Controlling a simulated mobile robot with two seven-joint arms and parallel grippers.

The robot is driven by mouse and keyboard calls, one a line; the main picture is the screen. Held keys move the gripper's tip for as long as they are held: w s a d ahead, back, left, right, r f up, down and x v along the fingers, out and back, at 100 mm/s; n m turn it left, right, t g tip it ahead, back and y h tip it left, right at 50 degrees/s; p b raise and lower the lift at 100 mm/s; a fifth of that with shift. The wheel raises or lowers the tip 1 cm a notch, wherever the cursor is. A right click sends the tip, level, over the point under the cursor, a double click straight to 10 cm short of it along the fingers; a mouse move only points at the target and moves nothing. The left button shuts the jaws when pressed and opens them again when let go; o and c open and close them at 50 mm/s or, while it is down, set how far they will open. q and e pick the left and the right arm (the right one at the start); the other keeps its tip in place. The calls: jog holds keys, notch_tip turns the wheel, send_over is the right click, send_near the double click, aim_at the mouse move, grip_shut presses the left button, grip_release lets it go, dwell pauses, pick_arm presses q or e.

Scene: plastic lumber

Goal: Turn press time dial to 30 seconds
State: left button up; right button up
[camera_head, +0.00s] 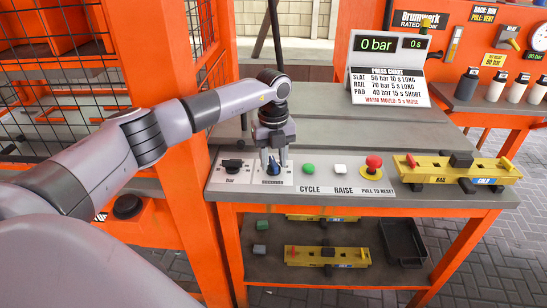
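A black dial (233,164) labelled BAR is just to the left. The display (390,44) reads 0 bar and 0 s. My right gripper is not in view.
Right of the dial are a green CYCLE button (309,169), a white RAISE button (340,169) and a red stop button (373,164). A yellow mould (430,172) lies at the panel's right. An orange post (172,120) with mesh stands at left.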

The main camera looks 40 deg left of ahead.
pick_arm(q)
grip_shut()
